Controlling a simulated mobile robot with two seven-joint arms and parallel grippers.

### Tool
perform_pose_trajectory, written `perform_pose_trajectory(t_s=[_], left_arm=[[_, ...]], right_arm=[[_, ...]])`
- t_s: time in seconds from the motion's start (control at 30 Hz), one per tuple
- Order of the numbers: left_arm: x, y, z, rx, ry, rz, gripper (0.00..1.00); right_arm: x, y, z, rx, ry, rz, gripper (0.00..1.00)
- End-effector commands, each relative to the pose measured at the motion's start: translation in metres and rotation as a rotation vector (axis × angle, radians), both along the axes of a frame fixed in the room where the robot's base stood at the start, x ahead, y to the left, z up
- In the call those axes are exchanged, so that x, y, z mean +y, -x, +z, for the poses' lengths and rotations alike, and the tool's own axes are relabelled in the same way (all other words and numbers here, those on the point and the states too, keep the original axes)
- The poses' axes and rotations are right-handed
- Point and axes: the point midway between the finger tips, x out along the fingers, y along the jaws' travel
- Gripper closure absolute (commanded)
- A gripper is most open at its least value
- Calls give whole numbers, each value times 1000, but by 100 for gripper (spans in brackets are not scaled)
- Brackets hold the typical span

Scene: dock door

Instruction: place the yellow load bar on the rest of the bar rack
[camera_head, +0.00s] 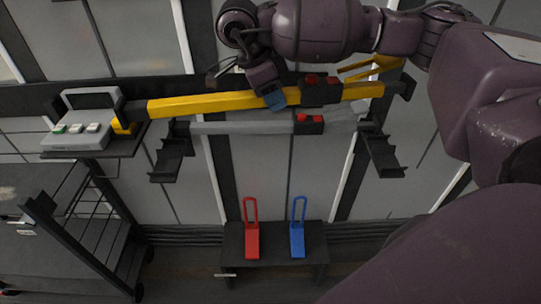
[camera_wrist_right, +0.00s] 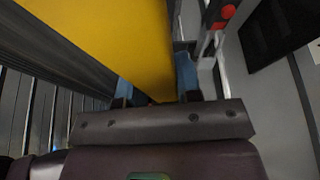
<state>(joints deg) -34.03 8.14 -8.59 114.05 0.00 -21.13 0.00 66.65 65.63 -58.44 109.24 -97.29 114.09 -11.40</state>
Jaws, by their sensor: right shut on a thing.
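The yellow load bar (camera_head: 205,104) spans the head view almost level, with black ends and a black block with red buttons right of its middle. My right gripper (camera_head: 272,97) is shut on it near the middle; its blue fingertips show on the bar in the right wrist view (camera_wrist_right: 158,92). The bar rack has a left black bracket (camera_head: 172,158) and a right one (camera_head: 383,155). A grey bar (camera_head: 245,127) with red buttons lies between them. The yellow bar appears just above the grey bar in the picture; I cannot tell whether it touches the rack. My left gripper is out of view.
A grey box (camera_head: 80,140) with several buttons sits on a shelf at left, close to the bar's left end. A dark cart (camera_head: 40,240) stands below it. A low black stand (camera_head: 275,236) holds a red and a blue looped piece.

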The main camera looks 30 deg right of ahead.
Motion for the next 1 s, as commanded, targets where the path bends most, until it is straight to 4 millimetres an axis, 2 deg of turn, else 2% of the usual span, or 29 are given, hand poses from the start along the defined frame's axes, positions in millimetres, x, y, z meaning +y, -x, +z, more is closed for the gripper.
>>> perform_pose_trajectory(t_s=[0.13,0.27,0.5,0.8,1.0], left_arm=[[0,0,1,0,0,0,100],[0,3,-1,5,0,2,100],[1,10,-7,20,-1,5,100],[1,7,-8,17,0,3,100],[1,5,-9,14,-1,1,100]], right_arm=[[-14,2,9,-2,0,-117,100],[-17,3,4,0,-1,-150,100],[-17,3,-37,3,0,-150,100],[-16,3,-94,2,0,-149,100],[-17,3,-122,-1,0,-149,100]])
